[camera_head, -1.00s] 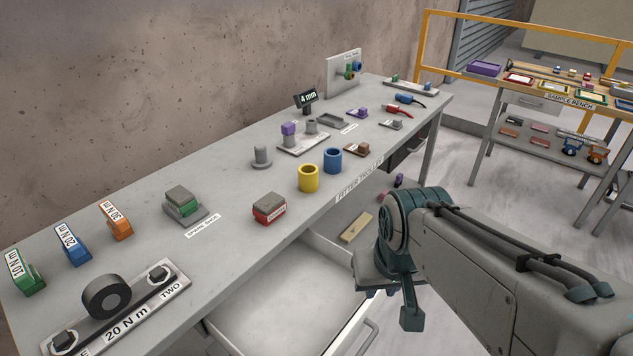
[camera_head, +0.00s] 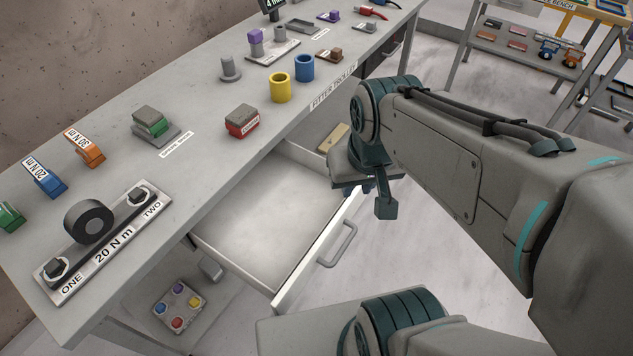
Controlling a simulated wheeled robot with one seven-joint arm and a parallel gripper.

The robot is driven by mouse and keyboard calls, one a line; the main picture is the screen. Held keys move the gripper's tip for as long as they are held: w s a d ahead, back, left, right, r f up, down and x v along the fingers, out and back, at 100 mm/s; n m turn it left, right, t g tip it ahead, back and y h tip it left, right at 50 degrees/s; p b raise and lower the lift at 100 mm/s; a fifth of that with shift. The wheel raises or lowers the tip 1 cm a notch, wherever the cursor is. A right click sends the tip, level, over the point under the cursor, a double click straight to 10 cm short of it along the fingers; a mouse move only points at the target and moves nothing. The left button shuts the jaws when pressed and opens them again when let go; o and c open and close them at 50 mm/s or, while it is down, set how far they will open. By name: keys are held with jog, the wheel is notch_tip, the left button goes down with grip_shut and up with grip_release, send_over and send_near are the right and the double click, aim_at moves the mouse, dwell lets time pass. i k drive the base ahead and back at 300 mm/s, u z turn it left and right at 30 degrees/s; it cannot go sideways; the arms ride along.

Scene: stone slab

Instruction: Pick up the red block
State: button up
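A red block (camera_head: 242,127) with a label on its front and a grey piece on top sits near the front edge of the grey trolley top. Another small red piece (camera_head: 177,323) sits with blue, purple and yellow ones on a grey plate on the lower shelf. My gripper (camera_head: 385,207) hangs to the right of the trolley, beyond the open drawer's right side in the picture, apart from both red pieces. My gripper is small and seen at an angle, so its opening does not show clearly. I see nothing held in it.
An open, empty-looking drawer (camera_head: 265,222) juts out from the trolley (camera_head: 200,190). Yellow (camera_head: 281,88) and blue (camera_head: 304,68) cups stand right of the red block.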

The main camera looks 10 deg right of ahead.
aim_at(245, 117)
jog(key=k, duration=0.5)
jog(key=z, duration=1.45)
jog(key=i, duration=2.05)
jog(key=u, duration=3)
jog(key=i, duration=0.5)
